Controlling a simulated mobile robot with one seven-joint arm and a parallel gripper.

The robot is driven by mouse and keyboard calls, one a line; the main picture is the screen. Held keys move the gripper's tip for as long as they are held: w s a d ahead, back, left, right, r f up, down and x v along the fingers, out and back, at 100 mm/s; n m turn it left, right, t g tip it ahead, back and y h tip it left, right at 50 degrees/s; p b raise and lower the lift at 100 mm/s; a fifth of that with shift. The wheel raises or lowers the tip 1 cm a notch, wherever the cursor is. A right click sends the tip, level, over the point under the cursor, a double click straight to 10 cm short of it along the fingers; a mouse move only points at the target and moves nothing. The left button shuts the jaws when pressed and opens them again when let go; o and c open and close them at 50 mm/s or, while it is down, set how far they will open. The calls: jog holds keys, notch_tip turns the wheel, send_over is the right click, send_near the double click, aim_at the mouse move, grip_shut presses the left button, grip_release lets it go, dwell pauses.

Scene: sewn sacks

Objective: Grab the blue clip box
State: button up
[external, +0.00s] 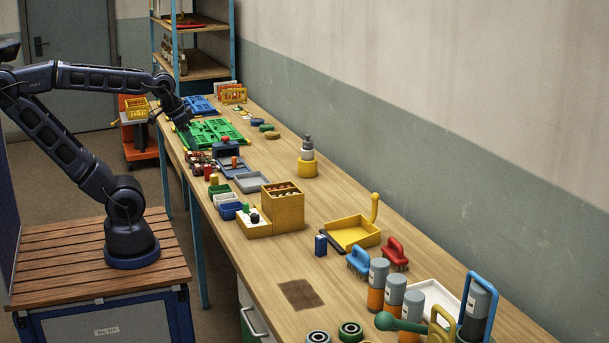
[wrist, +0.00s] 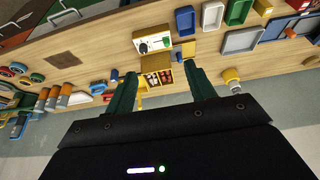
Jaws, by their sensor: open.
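A small upright blue box (external: 321,244) stands on the bench left of the yellow dustpan; it looks like the clip box, though its details are too small to confirm. In the wrist view the small blue box (wrist: 114,75) shows just left of my left finger, partly near it in the picture. My gripper (external: 185,124) is far up the bench in the external view, above the green panels, well away from the box. In the wrist view my gripper (wrist: 158,73) has its two dark green fingers wide apart, with nothing held between them.
A yellow block with brown pieces (external: 283,206) and a blue open bin (external: 231,210) stand mid-bench. The dustpan (external: 352,234), a blue brush (external: 358,262) and a red brush (external: 395,254) are near the box. Bare bench lies around the brown patch (external: 300,294).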

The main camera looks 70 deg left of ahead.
jog(key=w+d+f+m+g+y, duration=0.15)
jog(key=w+d+m, duration=0.25)
jog(key=w, duration=0.6)
jog(key=m+g+h, duration=0.2)
jog(key=m+h, duration=0.4)
jog(key=m, duration=0.6)
send_near(323, 250)
jog(key=shift+w+x, duration=0.2)
jog(key=shift+x, duration=0.65)
jog(key=shift+w+x, duration=0.15)
jog(key=shift+x, duration=0.65)
jog(key=shift+s+x, duration=0.15)
jog(key=shift+x, duration=0.85)
jog(key=shift+s+x, duration=0.1)
jog(key=shift+x, duration=0.85)
jog(key=shift+w+d+f, duration=0.1)
jog(key=shift+d+f, duration=0.15)
jog(key=shift+f, duration=0.4)
